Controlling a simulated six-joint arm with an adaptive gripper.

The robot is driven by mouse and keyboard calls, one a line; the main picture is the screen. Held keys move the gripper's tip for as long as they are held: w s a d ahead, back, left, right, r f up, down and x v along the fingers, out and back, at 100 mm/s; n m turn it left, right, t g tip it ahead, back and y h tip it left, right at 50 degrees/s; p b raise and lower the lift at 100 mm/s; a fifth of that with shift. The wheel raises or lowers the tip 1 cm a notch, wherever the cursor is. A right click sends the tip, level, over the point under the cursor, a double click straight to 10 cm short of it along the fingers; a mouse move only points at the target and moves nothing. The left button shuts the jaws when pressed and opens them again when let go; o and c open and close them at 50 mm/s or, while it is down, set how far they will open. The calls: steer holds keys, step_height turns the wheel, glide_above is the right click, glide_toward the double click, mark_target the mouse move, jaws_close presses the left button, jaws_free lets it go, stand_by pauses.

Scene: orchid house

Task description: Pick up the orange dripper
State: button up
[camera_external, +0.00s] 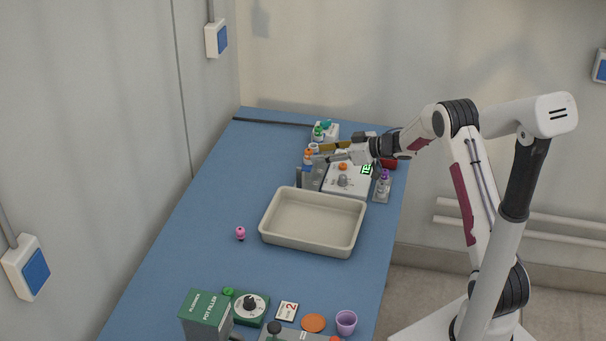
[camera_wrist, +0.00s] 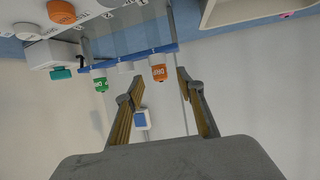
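The orange dripper (camera_wrist: 158,72) has a lettered orange cap and shows in the wrist view, just ahead of my fingertips and between them in the picture. It also shows in the external view (camera_external: 308,153), at the top of a grey see-through holder (camera_external: 312,178) near the back of the blue table. The holder's plate (camera_wrist: 130,38) hides part of its lower end. My gripper (camera_wrist: 160,78) is open, with nothing between its fingers that I can see as held. In the external view my gripper (camera_external: 330,153) is level beside the dripper, coming from the right.
A green dripper (camera_wrist: 100,82) and a white one (camera_wrist: 125,68) stand in the same row. A white device (camera_external: 346,187) with an orange knob (camera_external: 343,166) is close by on the right. A beige tray (camera_external: 290,242) lies in front. The table's left side is mostly clear.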

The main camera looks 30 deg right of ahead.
mark_target(308, 150)
steer(key=shift+w, duration=0.1)
steer(key=shift+r+x, duration=0.15)
steer(key=shift+x, duration=1.1)
steer(key=shift+r+x, duration=0.1)
steer(key=shift+x, duration=1.2)
steer(key=shift+a, duration=0.1)
steer(key=shift+c, duration=0.5)
steer(key=c, duration=0.8)
